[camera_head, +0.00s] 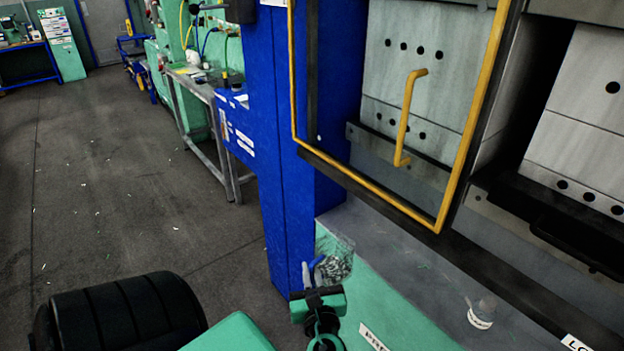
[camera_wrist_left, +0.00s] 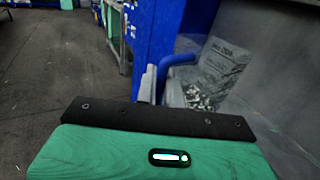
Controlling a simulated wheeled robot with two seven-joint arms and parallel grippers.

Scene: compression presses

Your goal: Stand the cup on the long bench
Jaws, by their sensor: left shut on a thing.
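A clear cup (camera_head: 338,265) with a blue handle, dark printing and silvery bits inside is at the near end of the press ledge. It also shows in the left wrist view (camera_wrist_left: 213,80). My left gripper (camera_head: 311,280) is shut on the blue handle (camera_wrist_left: 172,66), with a grey finger beside it. I cannot tell whether the cup's base touches the ledge. A long grey-topped bench (camera_head: 202,90) stands farther off, left of the blue press column, with small items and hoses on it. My right gripper is out of view.
The blue column (camera_head: 275,130) stands close beyond the cup. A yellow-edged press guard (camera_head: 436,222) is above the ledge. A small clear bottle (camera_head: 481,312) with a white label stands on the grey ledge (camera_head: 400,258). The dark floor (camera_head: 110,180) at left is mostly open.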

